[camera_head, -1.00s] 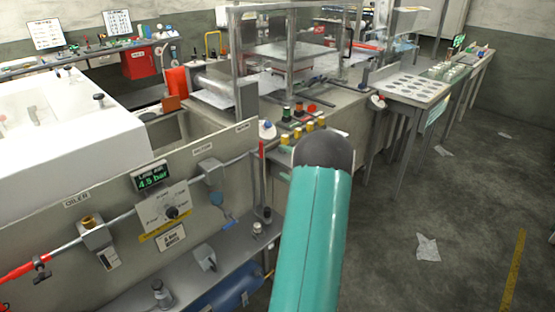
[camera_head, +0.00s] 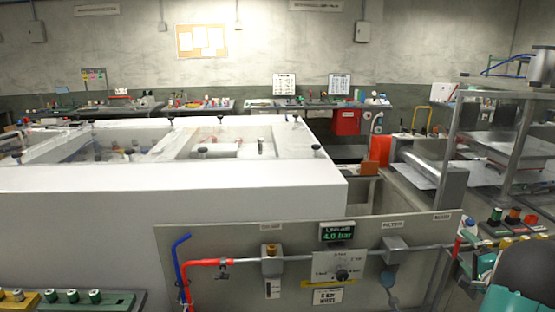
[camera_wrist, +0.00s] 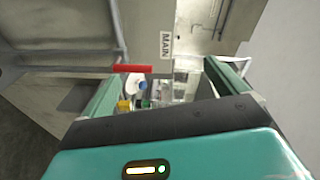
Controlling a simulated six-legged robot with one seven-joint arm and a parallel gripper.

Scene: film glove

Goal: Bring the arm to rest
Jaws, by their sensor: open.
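My arm shows in the head view only as a teal and dark part (camera_head: 512,292) at the lower right corner. My gripper (camera_wrist: 162,80) shows in the wrist view with its two teal fingers wide apart and nothing held between them. Beyond the fingers are a red bar (camera_wrist: 132,69), a MAIN label (camera_wrist: 166,44) and several small coloured knobs. I cannot tell whether a finger touches anything there. The gripper's tips are not visible in the head view.
A grey panel (camera_head: 215,235) with a red-and-grey pipe, a dial and a green bar readout (camera_head: 338,231) stands in front. A white tank (camera_head: 230,195) lies behind it. A framed machine (camera_head: 520,130) and coloured buttons (camera_head: 514,217) are at right, close to my arm.

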